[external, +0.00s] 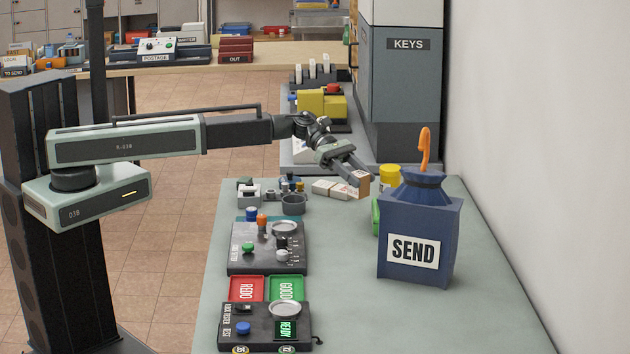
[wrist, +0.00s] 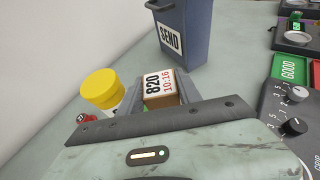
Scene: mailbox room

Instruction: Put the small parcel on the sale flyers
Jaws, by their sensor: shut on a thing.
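The small parcel, a brown box (external: 361,181), is between the fingers of my gripper (external: 350,173), which is shut on it. Two pale, low items (external: 323,187) with faint reddish print are just left of the parcel in the external view. I cannot tell whether they are the sale flyers, and I see no other clear flyers. The gap between the parcel and the table is hard to judge.
The dark blue SEND container (external: 420,235) stands right of the parcel. A yellow-lidded jar (external: 389,175) is close by, with a green item (external: 375,216) partly hidden by the container. Control panels (external: 268,247) line the left edge. The table's front right is clear.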

